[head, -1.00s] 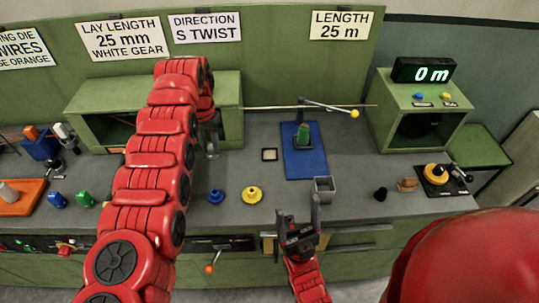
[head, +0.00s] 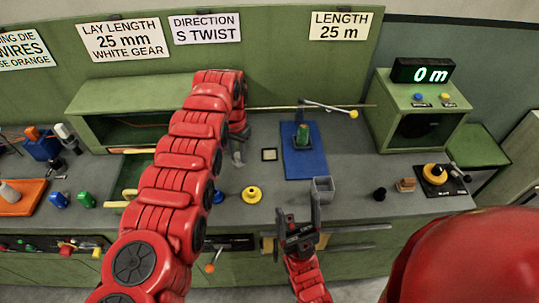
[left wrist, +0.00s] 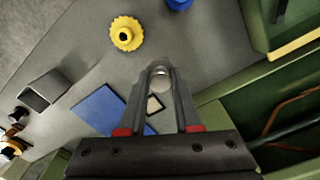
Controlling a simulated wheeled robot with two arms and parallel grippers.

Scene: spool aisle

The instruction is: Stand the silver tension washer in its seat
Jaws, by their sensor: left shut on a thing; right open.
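The silver tension washer (left wrist: 159,72) is a small pale round piece between the fingertips of my left gripper (left wrist: 160,76) in the left wrist view. My left gripper (head: 239,158) is shut on it above the grey bench, partly hidden by my red arm in the head view. A small square plate with a dark rim (head: 269,154), possibly the seat, lies just right of that gripper. It also shows in the left wrist view (left wrist: 154,104), partly hidden behind the fingers. My right gripper (head: 299,216) is open and empty at the bench's front edge.
A blue mat (head: 317,168) carries a green piece (head: 303,134) right of the plate. A grey square bin (head: 323,190) stands in front. A yellow gear (head: 252,195) and blue gear (head: 218,197) lie nearer the front edge. A green cabinet (head: 90,98) stands behind my left arm.

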